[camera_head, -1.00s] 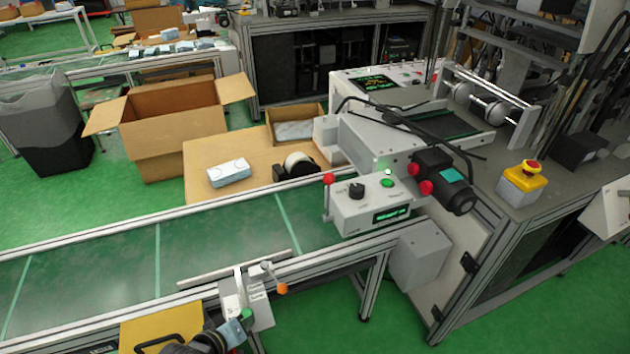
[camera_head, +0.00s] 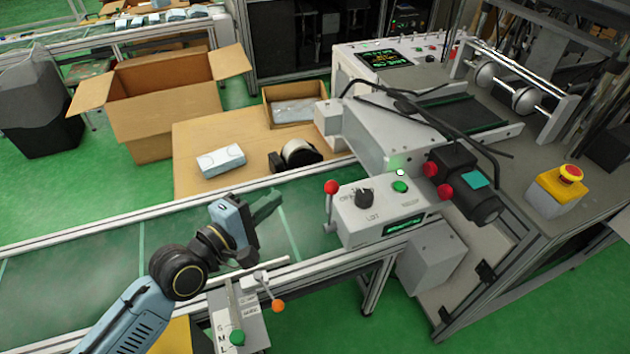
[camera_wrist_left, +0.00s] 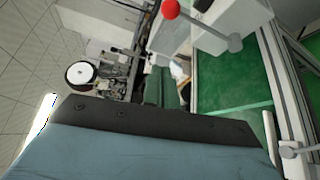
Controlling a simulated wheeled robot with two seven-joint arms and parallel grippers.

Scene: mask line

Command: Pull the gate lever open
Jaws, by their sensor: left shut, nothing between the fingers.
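A lever with an orange knob (camera_head: 278,306) sits on a white labelled bracket (camera_head: 252,326) at the front edge of the conveyor. A green knob (camera_head: 237,338) is on the same bracket. A pale bar (camera_head: 274,264) lies along the belt edge above it. Another lever with a red ball (camera_head: 331,187) stands at the left side of the control box; the red ball also shows in the left wrist view (camera_wrist_left: 170,9). My left gripper (camera_head: 266,204) is shut and empty above the belt, left of the red-ball lever and above the bracket, apart from both levers. My right gripper is out of view.
The green conveyor belt (camera_head: 180,232) runs across the front. The grey control box (camera_head: 388,213) and machine housing stand to the right, with loose black cables (camera_head: 400,97) above. A white pack (camera_head: 220,160) and tape roll (camera_head: 298,152) lie on the table behind.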

